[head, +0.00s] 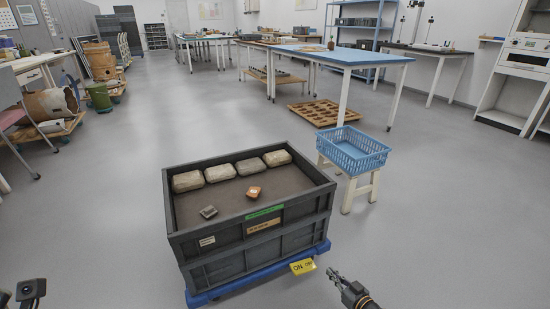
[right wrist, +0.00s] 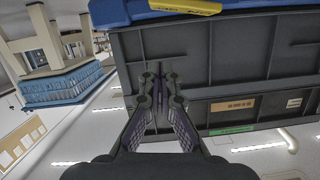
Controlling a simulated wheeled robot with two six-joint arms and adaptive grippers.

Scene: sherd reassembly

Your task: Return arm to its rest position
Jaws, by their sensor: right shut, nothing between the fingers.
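My right gripper (head: 333,274) is at the bottom of the head view, to the right of the grey crate and above the floor. It is shut and empty. In the right wrist view my right gripper (right wrist: 157,78) shows its fingertips together, with the crate's side wall behind them. At the bottom left corner of the head view a dark part, probably of my left arm, shows; the left gripper's fingers are not visible.
A grey crate (head: 215,257) on a blue dolly holds several pale blocks, a small grey piece (head: 208,212) and an orange-brown piece (head: 253,192). A blue basket (head: 352,150) sits on a white stool (head: 362,188). Floor (head: 450,230) to the right is clear.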

